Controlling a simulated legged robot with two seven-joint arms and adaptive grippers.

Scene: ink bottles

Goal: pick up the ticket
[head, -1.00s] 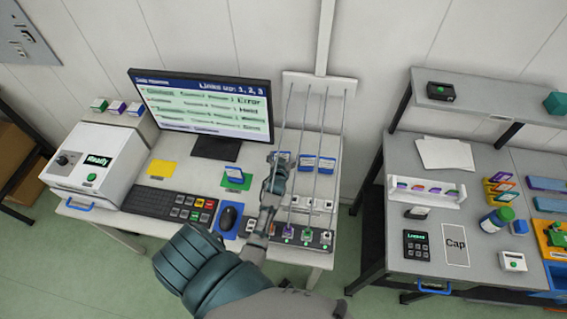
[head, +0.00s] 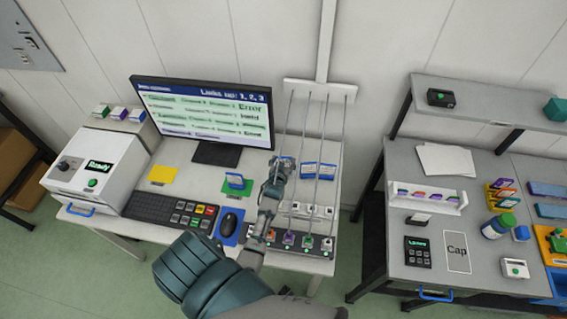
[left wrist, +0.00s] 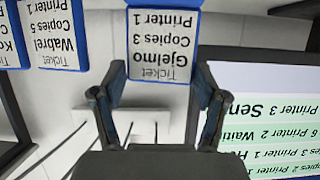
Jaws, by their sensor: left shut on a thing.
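The ticket, a white card with a blue edge reading "Gjelmo, Copies 3, Printer 1" (left wrist: 163,50), shows upside down at the top middle of the left wrist view. My left gripper (left wrist: 157,85) is shut on it, with one finger at each side. In the head view my left gripper (head: 281,168) is over the right part of the monitor desk, near the rods, and hides most of the held ticket. My right gripper is out of view.
Thin upright rods (head: 322,130) rise close to the gripper. The monitor (head: 205,112) stands behind left. A mouse (head: 229,223) and keyboard (head: 150,205) lie in front. A second bench (head: 470,260) is at right.

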